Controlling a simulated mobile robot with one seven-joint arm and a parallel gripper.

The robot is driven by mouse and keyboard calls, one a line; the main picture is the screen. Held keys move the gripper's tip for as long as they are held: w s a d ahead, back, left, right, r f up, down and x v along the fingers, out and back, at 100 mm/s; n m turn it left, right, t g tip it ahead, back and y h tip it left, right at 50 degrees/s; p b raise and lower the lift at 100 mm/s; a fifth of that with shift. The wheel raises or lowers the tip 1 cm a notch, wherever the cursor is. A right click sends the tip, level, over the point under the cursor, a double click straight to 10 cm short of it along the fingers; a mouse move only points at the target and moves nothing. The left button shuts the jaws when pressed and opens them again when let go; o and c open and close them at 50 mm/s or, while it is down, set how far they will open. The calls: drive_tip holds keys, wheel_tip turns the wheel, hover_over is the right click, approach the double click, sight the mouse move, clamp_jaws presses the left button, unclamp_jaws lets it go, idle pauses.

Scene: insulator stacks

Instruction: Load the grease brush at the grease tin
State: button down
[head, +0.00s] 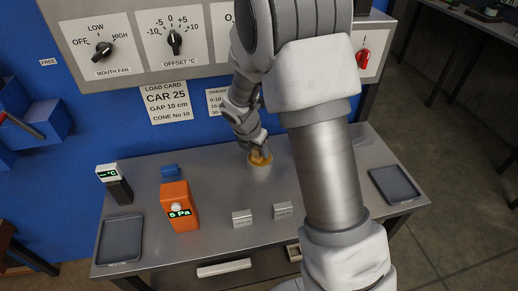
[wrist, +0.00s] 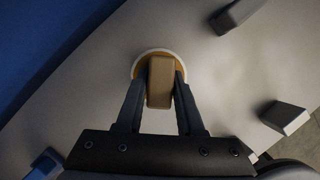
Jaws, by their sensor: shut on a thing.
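The grease tin (head: 260,170) stands on the metal bench at the back, a small pale round tin with an amber top. In the wrist view the tin's pale rim and amber grease (wrist: 138,66) show around the brush. My gripper (head: 260,148) is right over the tin, pointing down. In the wrist view its two dark fingers are shut on a tan block-shaped handle (wrist: 160,82), which I take to be the grease brush. The brush's lower end is hidden, so I cannot tell how deep it is in the grease.
An orange meter (head: 179,206) reading Pa, a dark thermometer unit (head: 115,184) and a blue block (head: 169,170) stand to the left. Two small metal blocks (head: 242,218) lie in front of the tin. Grey trays sit at the left (head: 120,240) and right (head: 395,184) ends.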

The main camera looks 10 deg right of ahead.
drive_tip(key=shift+r+p, duration=3)
drive_tip(key=shift+r, duration=0.45)
drive_tip(key=shift+f, duration=0.1)
